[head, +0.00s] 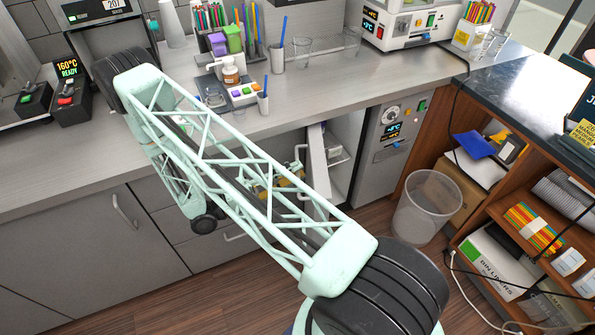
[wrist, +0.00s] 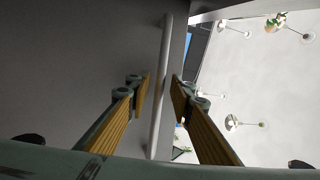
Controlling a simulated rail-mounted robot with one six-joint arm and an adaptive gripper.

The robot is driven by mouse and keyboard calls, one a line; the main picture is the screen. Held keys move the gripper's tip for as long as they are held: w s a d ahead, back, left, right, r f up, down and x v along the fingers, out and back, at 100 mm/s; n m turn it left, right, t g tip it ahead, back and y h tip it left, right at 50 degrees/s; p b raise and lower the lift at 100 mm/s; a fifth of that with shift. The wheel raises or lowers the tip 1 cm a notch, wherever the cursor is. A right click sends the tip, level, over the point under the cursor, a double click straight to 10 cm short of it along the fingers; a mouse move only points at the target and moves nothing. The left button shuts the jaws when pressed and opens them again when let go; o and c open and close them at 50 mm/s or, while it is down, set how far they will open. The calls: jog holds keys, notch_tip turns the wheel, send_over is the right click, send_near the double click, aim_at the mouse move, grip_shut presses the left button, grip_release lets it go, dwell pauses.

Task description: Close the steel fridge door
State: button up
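The steel fridge stands under the counter, with its control panel (head: 390,125) to the right of its white interior (head: 349,140). Its door (head: 319,165) stands open, seen nearly edge-on in the head view. My gripper (head: 280,182) is on the left, outer side of the door, partly hidden behind my arm's lattice link. In the wrist view the dark door face (wrist: 70,65) fills the left, with a long bar handle (wrist: 162,55). My gripper (wrist: 160,90) is open, one yellow-padded finger on each side of the handle. I cannot tell whether either finger touches it.
A mesh waste bin (head: 428,205) stands on the floor right of the fridge, beside wooden shelves (head: 510,225). Grey drawers and cabinets (head: 95,235) line the left. Some wooden floor (head: 335,225) shows below the door.

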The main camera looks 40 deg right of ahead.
jog(key=shift+s+d+r, duration=0.1)
jog(key=shift+s+d, duration=0.05)
jog(key=shift+d, duration=0.25)
jog(key=shift+c, duration=0.5)
grip_shut()
